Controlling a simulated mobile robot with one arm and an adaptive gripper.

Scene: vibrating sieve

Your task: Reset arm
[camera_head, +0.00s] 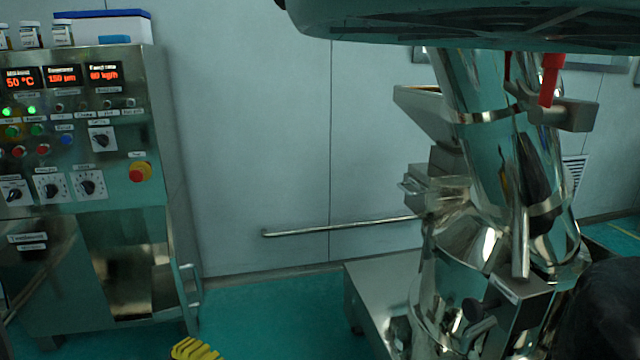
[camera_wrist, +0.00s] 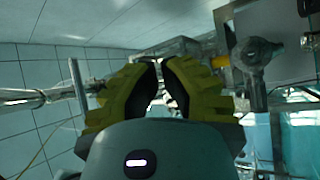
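My gripper (camera_wrist: 160,66) shows in the wrist view with two ribbed yellow fingers and black inner pads. The fingertips lean close to each other with a narrow gap, and I see nothing held between them. Whether this is open or shut is not clear. In the head view, a ribbed yellow piece at the bottom edge looks like part of my gripper (camera_head: 195,349); the rest of it is out of the picture.
A control cabinet (camera_head: 140,225) with lit displays stands at the left, with jars and a blue-white box (camera_head: 105,25) on top. Shiny steel machinery (camera_head: 470,240) fills the right. A horizontal rail (camera_head: 340,227) runs between them. Green floor (camera_head: 270,310) lies open in the middle.

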